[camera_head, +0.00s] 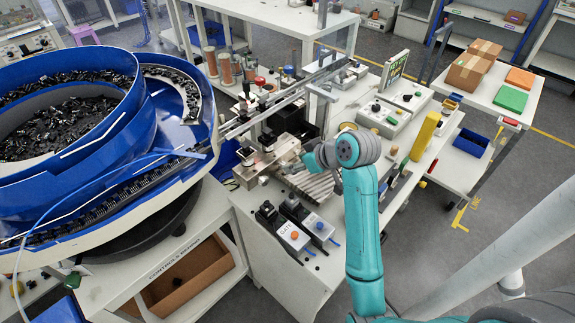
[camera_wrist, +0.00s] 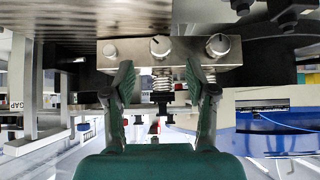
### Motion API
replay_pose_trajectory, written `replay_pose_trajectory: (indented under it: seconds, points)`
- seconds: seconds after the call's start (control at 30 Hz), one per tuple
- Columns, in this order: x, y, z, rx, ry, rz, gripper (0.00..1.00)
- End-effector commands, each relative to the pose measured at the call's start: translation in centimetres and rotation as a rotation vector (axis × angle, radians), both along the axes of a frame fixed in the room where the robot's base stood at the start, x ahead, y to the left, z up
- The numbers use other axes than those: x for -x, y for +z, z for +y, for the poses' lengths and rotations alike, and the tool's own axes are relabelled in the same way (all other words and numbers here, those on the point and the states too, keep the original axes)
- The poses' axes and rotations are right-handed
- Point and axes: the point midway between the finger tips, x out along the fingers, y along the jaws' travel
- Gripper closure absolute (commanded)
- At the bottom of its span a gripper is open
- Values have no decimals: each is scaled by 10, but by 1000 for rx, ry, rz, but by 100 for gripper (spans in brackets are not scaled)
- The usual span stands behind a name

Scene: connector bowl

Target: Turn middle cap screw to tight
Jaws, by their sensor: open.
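In the wrist view a metal block (camera_wrist: 180,55) carries three round cap screws in a row. The middle cap screw (camera_wrist: 160,47) has a dark line mark on its face; the left cap screw (camera_wrist: 110,51) and right cap screw (camera_wrist: 218,45) sit either side. My gripper (camera_wrist: 161,80) is open, with its two green fingers apart, one on each side of the middle screw and slightly below it. Nothing is between the fingertips that I can see gripped. In the head view the metal block (camera_head: 262,166) is on the bench, just left of my gripper, which is partly hidden by my wrist.
A blue bowl feeder (camera_head: 75,100) full of dark parts stands at the left. A long rail (camera_head: 270,108) crosses above the block. Springs (camera_wrist: 161,84) hang under the block. Two gate boxes (camera_head: 293,234) sit at the bench front.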

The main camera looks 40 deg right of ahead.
Motion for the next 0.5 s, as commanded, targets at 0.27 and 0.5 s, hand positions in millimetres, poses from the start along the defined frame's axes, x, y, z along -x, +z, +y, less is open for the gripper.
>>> replay_pose_trajectory:
  seconds: [0.27,0.5]
  points:
    - [-30,-31,2,-1,1,2,44]
    - [-40,-40,2,-1,1,-1,44]
